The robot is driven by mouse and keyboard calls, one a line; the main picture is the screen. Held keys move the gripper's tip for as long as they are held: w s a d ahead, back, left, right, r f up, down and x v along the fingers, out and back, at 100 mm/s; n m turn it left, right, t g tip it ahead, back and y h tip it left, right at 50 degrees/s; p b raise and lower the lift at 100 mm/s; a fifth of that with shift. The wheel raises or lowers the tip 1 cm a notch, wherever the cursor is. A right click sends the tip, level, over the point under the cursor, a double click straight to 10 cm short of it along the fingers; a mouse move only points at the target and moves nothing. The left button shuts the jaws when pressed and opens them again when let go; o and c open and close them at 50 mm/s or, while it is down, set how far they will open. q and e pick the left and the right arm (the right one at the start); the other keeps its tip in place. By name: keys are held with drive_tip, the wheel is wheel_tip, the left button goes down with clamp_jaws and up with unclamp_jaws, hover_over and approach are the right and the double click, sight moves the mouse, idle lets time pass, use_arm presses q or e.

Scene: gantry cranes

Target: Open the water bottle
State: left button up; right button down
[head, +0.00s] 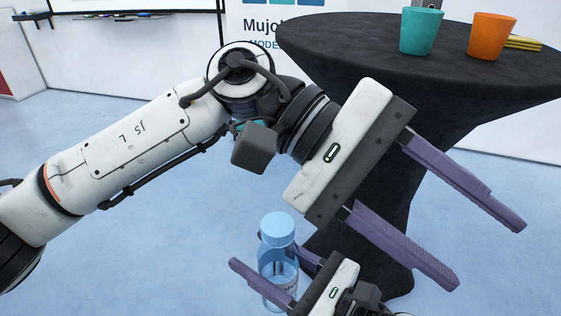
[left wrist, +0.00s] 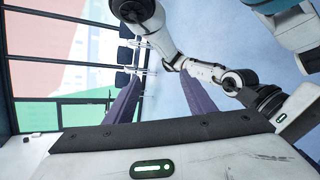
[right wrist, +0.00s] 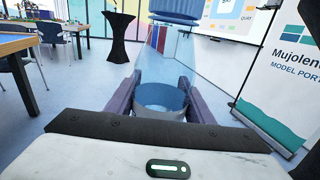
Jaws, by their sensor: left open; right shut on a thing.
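A clear bluish water bottle (head: 279,268) with a light blue cap (head: 277,228) stands roughly upright at the bottom middle of the head view. The cap sits on its top. My right gripper (head: 247,250) is shut around the bottle's body, below the cap; the right wrist view shows the bottle (right wrist: 163,95) between the purple fingers and the blue cap (right wrist: 176,12) above. My left gripper (head: 489,257) is open and empty, above and to the right of the bottle, its fingers pointing right and down, away from the cap. The left wrist view shows nothing between its fingers (left wrist: 157,82).
A round table with a black cloth (head: 330,40) stands behind my left gripper. On it are a teal cup (head: 421,31), an orange cup (head: 492,36) and a yellow stack (head: 524,43). The blue floor (head: 120,240) at left is clear.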

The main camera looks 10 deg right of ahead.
use_arm(q)
drive_tip(key=w+a+f+m+t+y, duration=0.3)
drive_tip(key=w+t+y, duration=0.1)
wheel_tip(320, 180, up, 3)
drive_tip(key=m+t+y, duration=0.3)
drive_tip(key=t+y, duration=0.2)
hover_over(281, 224)
drive_tip(key=shift+f, duration=0.2)
drive_tip(key=shift+f+t+y, duration=0.25)
drive_tip(key=shift+t+y, duration=0.05)
wheel_tip(281, 224, down, 7)
drive_tip(key=shift+f, duration=0.15)
